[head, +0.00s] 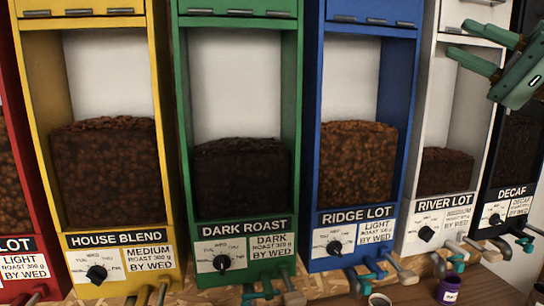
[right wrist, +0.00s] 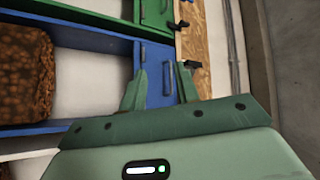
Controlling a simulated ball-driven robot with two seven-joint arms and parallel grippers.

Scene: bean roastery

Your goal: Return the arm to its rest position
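My right gripper (head: 459,38) is at the upper right of the head view, raised in front of the white River Lot bin's top. Its two green fingers point left and stand apart with nothing between them. In the right wrist view the fingers of the right gripper (right wrist: 161,72) are also spread and empty. Behind them is the blue bin (right wrist: 90,50) with its hinged top panel; I cannot tell the gap between them. My left gripper and arm are in neither view.
Yellow House Blend (head: 40,110), green Dark Roast (head: 180,110), blue Ridge Lot (head: 397,90) and white River Lot (head: 425,120) bins stand in a row, with the black Decaf bin (head: 507,190) at right. Levers stick out below. A purple cup (head: 450,288) stands on the counter (head: 488,290).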

